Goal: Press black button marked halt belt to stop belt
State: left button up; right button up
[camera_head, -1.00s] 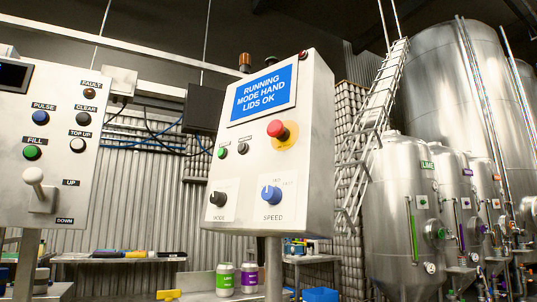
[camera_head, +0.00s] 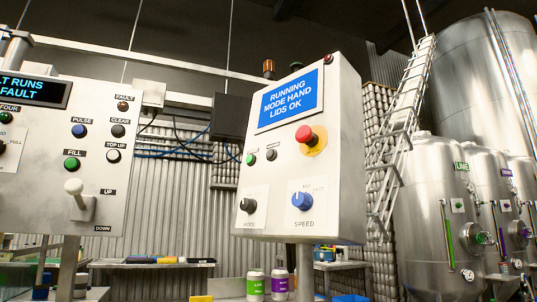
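A tilted grey control box (camera_head: 335,150) stands on a post right of centre. Its blue screen (camera_head: 288,101) reads "RUNNING MODE HAND LIDS OK". A small black button (camera_head: 271,155) sits below the screen, right of a small green button (camera_head: 251,159). The tiny labels above both are too small to read, so I cannot confirm which says halt belt. A red mushroom button (camera_head: 305,135) on a yellow disc is to their right. Below are a black MODE knob (camera_head: 248,205) and a blue SPEED knob (camera_head: 302,201). Neither of my grippers shows.
A second panel (camera_head: 45,200) at left has a dark display (camera_head: 35,91), several buttons and a white-handled lever (camera_head: 75,190). Two cans (camera_head: 267,284) stand below the box. Large steel tanks (camera_head: 440,200) and a ladder (camera_head: 405,130) are behind at right.

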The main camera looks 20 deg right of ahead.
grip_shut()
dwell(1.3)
